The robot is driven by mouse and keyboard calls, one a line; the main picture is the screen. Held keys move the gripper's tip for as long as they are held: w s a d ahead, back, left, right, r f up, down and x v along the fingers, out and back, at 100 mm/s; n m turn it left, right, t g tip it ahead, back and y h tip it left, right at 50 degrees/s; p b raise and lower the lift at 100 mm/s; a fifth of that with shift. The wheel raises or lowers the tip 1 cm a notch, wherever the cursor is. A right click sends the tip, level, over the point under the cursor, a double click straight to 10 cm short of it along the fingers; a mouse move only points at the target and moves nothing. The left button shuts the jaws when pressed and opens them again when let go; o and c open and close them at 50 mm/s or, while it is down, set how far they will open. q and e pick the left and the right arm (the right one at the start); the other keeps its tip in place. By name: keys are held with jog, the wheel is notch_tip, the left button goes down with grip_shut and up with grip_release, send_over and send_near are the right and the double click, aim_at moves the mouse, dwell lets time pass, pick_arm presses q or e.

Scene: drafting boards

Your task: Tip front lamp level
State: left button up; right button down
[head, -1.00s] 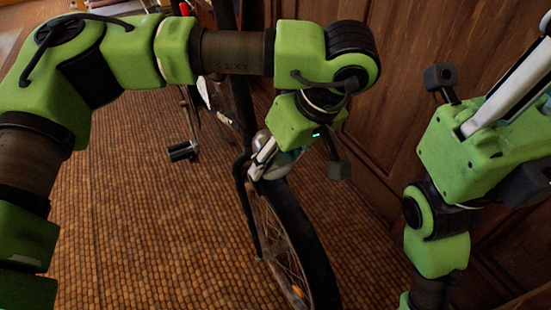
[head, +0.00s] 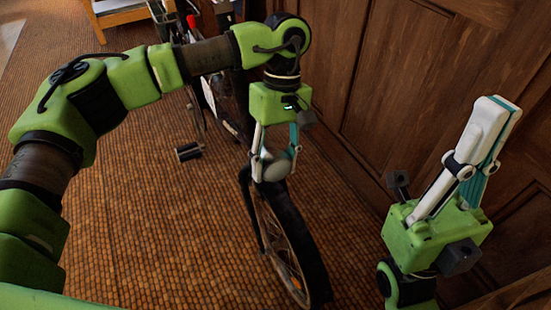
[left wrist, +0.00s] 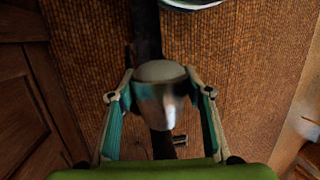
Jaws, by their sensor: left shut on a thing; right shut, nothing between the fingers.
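The front lamp (head: 271,169) is a rounded, silvery housing on the bicycle, above its front wheel (head: 316,262). My left gripper (head: 274,165) points down from above and is shut on the lamp, one finger on each side. In the left wrist view the lamp (left wrist: 160,92) sits between the two fingers, with a pale top and a shiny face below. Its exact tilt is hard to judge. My right gripper (head: 503,106) is shut and empty, pointing up at the right, well apart from the bicycle.
A wooden panelled wall (head: 375,75) runs close along the right side. A pedal (head: 188,151) sticks out left of the bicycle. A light wooden piece of furniture (head: 118,15) stands at the back left. The brown woven-looking floor (head: 150,235) is clear at the left.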

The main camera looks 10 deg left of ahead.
aim_at(278, 144)
pick_arm(q)
jog(key=shift+w, duration=0.1)
dwell(0.4)
jog(key=o, duration=1.6)
jog(key=v, duration=1.2)
jog(key=shift+w+a, duration=0.1)
jog(key=shift+w, duration=0.05)
